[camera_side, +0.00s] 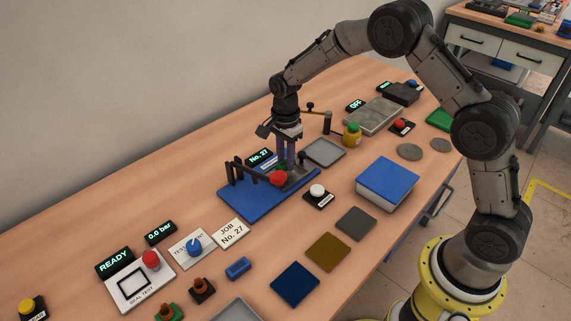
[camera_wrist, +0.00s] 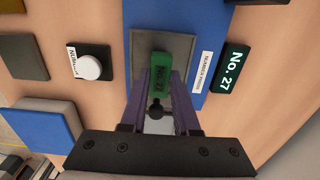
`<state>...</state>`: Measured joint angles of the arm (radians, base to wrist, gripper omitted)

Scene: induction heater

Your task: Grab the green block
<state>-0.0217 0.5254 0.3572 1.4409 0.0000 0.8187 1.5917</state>
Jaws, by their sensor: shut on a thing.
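The green block (camera_wrist: 161,73), with dark marking on its top, is between the purple fingertips of my gripper (camera_wrist: 160,88) in the wrist view. My gripper is shut on it, over a grey plate (camera_wrist: 185,48) on the blue base of the number press (camera_wrist: 206,30). In the side view my gripper (camera_side: 287,163) points down at the right part of the blue press base (camera_side: 243,203). The block cannot be made out there, behind the fingers and red knob. I cannot tell whether it touches the plate.
The press has a black lever with a red knob (camera_side: 278,178) close to my fingers. A white button (camera_side: 318,191) on a black box stands in front of it. A grey tray (camera_side: 325,153) lies behind right.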

